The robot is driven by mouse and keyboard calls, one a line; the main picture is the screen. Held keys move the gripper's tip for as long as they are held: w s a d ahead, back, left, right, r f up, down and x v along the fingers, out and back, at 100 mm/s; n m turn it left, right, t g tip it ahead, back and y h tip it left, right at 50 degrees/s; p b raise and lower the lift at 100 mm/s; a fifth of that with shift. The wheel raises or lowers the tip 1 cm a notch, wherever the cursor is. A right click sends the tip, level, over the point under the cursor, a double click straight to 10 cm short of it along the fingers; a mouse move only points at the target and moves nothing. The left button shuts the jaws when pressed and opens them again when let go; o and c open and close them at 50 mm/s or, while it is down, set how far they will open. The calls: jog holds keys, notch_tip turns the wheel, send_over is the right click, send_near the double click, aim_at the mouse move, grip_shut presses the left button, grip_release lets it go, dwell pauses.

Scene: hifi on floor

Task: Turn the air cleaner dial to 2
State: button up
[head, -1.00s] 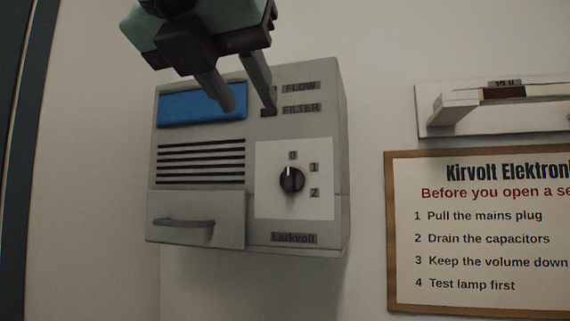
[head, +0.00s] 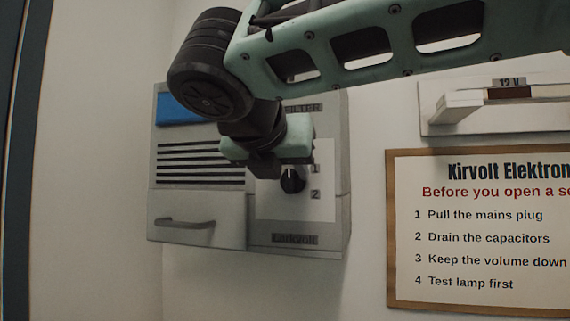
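The air cleaner (head: 205,195) is a grey box on the wall with a blue panel at its upper left, dark slots and a drawer handle. Its black round dial (head: 292,181) sits on a white plate at the right. The dial's white mark points up, toward where 0 was seen; the 0 is now hidden by my gripper. The labels 1 and 2 show right of the dial. My gripper (head: 272,165) is in front of the white plate, just above and left of the dial. Its fingers are mostly hidden, so I cannot tell their opening or whether they touch the dial.
A framed sign (head: 480,232) hangs on the wall to the right. Above it is a pale bracket-like fixture (head: 455,108) labelled 12 V. My arm crosses the top of the view. The wall below the air cleaner is clear.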

jog(key=shift+w, duration=0.15)
grip_shut()
